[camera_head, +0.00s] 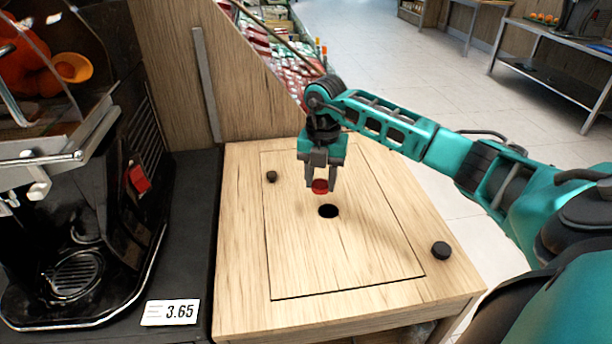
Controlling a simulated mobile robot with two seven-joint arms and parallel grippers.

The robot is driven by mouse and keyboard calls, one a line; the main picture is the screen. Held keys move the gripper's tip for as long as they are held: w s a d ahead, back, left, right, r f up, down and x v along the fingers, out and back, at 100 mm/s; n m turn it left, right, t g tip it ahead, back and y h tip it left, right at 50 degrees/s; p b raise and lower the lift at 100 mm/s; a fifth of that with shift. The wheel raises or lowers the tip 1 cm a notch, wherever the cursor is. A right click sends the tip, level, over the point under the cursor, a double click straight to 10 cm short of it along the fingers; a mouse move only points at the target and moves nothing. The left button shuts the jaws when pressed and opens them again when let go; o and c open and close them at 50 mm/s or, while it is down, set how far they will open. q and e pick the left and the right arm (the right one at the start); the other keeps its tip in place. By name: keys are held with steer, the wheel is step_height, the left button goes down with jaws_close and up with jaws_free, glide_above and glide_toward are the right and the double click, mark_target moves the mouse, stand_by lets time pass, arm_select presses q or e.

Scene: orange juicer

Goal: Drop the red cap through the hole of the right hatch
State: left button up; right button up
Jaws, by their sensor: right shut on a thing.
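The red cap (320,186) is between the fingers of my right gripper (320,187), which is shut on it. The gripper points down and holds the cap above the wooden hatch (300,255), just behind the hole as seen in the picture. The round dark hole (328,211) is in the middle of the hatch and is uncovered. I cannot tell the exact height of the cap above the wood. My left gripper does not show.
A black juicer (110,215) with an orange part stands at the left, with a price tag (170,312) in front. Black knobs sit at the hatch's back left (271,176) and on the counter's right (441,250). A wooden panel (165,60) rises behind.

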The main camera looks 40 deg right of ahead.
arm_select(q)
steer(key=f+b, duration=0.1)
steer(key=b, duration=0.1)
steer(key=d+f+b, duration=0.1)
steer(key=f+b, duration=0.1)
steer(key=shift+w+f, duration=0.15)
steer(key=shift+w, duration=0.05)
arm_select(e)
steer(key=d+f, duration=0.1)
steer(key=f, duration=0.2)
steer(key=d+f, duration=0.1)
steer(key=f, duration=0.1)
steer(key=shift+s+d+f, duration=0.1)
steer(key=shift+d+f, duration=0.05)
steer(key=shift+d, duration=0.2)
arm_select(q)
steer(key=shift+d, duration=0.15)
arm_select(e)
steer(key=shift+f, duration=0.4)
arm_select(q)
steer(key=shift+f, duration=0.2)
arm_select(e)
steer(key=shift+f, duration=0.45)
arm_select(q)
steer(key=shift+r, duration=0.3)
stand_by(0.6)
arm_select(e)
steer(key=o, duration=1.4)
